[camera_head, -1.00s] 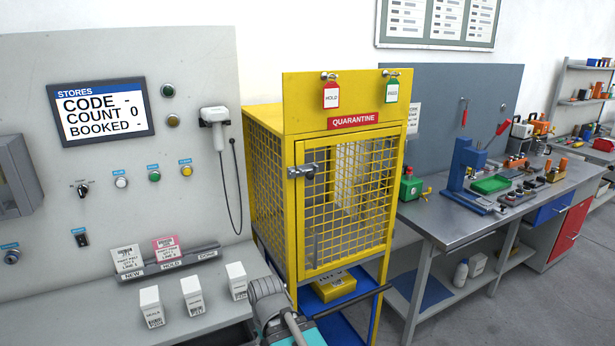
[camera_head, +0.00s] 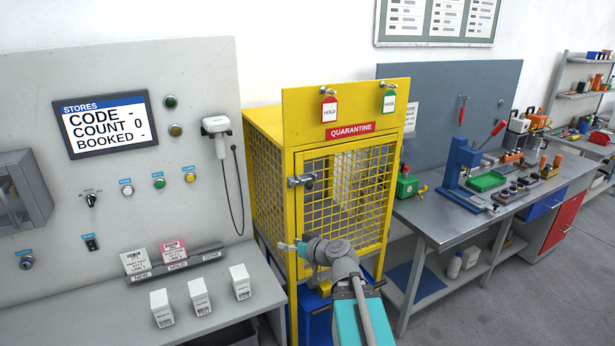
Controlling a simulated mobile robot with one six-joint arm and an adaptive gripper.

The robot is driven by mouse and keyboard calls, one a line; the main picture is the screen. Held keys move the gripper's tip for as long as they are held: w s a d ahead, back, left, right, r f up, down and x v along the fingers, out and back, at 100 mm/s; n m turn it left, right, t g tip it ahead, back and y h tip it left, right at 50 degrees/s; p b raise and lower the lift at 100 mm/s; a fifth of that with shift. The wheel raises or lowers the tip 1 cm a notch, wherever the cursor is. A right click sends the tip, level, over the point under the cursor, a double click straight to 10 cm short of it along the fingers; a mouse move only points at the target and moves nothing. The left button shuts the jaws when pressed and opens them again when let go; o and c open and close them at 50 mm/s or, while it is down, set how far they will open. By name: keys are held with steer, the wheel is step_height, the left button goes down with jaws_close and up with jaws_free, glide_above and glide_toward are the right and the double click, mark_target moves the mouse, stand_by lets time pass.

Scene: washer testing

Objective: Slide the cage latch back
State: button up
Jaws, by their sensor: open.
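The yellow mesh quarantine cage (camera_head: 297,215) stands in the middle of the view with its door shut. The metal cage latch (camera_head: 302,181) sits at the upper left edge of the door, across the door frame. My gripper (camera_head: 284,246) is low in front of the cage's left front post, well below the latch and apart from it. It points left and is open and empty. My grey wrist and teal arm cover the lower part of the door.
Left of the cage, a grey panel carries a screen, buttons and a corded scanner (camera_head: 215,127). Several small white boxes (camera_head: 198,296) stand on its shelf. Hold and pass tags hang above the door. A workbench (camera_head: 448,228) stands to the right.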

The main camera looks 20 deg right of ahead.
mark_target(310, 187)
steer(key=d+r+m+t+h+p, duration=0.3)
steer(key=d+r, duration=0.6)
steer(key=d, duration=0.3)
steer(key=shift+s+d+r+m+t+h, duration=0.3)
steer(key=shift+t+h, duration=0.6)
steer(key=shift+h, duration=0.1)
steer(key=shift+w, duration=0.1)
steer(key=w, duration=1.3)
steer(key=shift+w+a, duration=0.25)
steer(key=shift+a, duration=0.05)
jaws_close()
